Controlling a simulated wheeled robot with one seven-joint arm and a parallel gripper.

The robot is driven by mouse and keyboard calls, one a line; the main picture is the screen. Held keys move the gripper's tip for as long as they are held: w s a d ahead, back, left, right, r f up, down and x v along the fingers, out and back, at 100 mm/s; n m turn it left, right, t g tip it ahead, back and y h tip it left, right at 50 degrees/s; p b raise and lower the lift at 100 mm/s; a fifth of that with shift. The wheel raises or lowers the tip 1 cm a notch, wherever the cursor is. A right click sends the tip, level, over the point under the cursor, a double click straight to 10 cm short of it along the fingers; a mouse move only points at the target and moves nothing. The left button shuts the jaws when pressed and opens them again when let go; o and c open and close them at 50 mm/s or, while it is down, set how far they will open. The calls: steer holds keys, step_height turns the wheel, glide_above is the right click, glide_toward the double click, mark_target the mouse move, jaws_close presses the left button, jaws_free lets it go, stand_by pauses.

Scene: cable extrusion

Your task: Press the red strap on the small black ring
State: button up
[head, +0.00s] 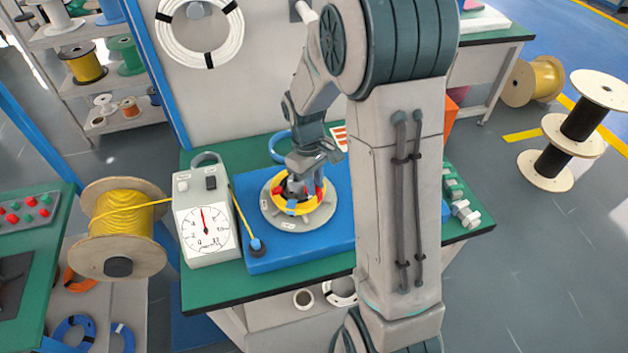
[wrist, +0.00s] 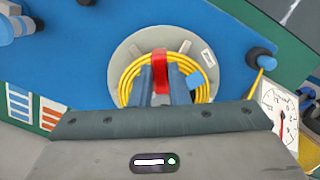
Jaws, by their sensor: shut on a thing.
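A coil of yellow cable (wrist: 127,80) lies on a round grey plate (wrist: 121,55), which also shows in the head view (head: 287,222). My gripper (wrist: 161,90) is over the coil, its two blue-grey fingers on either side of a red strap (wrist: 160,62). The strap stands upright between them at the coil's edge. In the head view my gripper (head: 300,192) points down into the coil, and red parts show beside it. A small dark ring sits around a blue knob (head: 256,244) at the plate's left; I cannot tell whether it is the small black ring. The fingers hide the coil's middle.
A gauge box (head: 206,222) stands left of the blue board (head: 262,262) on the green table. Yellow cable runs from a large spool (head: 118,228) to the box, then to the blue knob.

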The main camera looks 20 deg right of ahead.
mark_target(315, 198)
stand_by(0.3)
steer(key=shift+f+b, duration=1.15)
steer(key=shift+f, duration=0.35)
steer(key=shift+f+b, duration=0.45)
steer(key=shift+f, duration=0.1)
stand_by(0.6)
steer(key=o, duration=0.9)
steer(key=shift+c, duration=0.2)
steer(key=shift+r+p, duration=3)
steer(key=shift+r, duration=1)
